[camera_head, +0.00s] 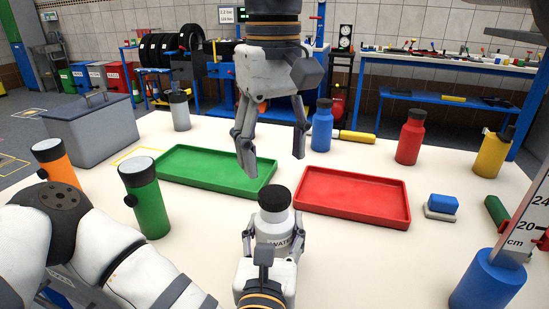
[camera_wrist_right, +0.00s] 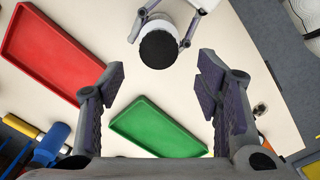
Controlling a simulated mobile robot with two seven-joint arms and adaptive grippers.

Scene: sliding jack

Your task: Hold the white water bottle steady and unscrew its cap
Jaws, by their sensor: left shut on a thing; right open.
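The white water bottle (camera_head: 277,228) stands upright on the table at the front middle in the head view, with its black cap (camera_head: 275,197) on top. My left gripper (camera_head: 273,232) is shut around the bottle's body from the near side. My right gripper (camera_head: 272,150) points down above and behind the bottle, open and empty, apart from the cap. In the right wrist view the cap (camera_wrist_right: 158,49) shows beyond the open right fingers (camera_wrist_right: 165,90), with part of the white bottle (camera_wrist_right: 166,16) beside it. The bottle's lower part is hidden by my left gripper.
A green tray (camera_head: 178,184) lies left of the bottle and a red tray (camera_head: 352,217) right of it. A green bottle (camera_head: 151,208) and an orange bottle (camera_head: 58,170) stand at left. Blue (camera_head: 322,130), red (camera_head: 409,142) and yellow (camera_head: 489,157) bottles stand farther back.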

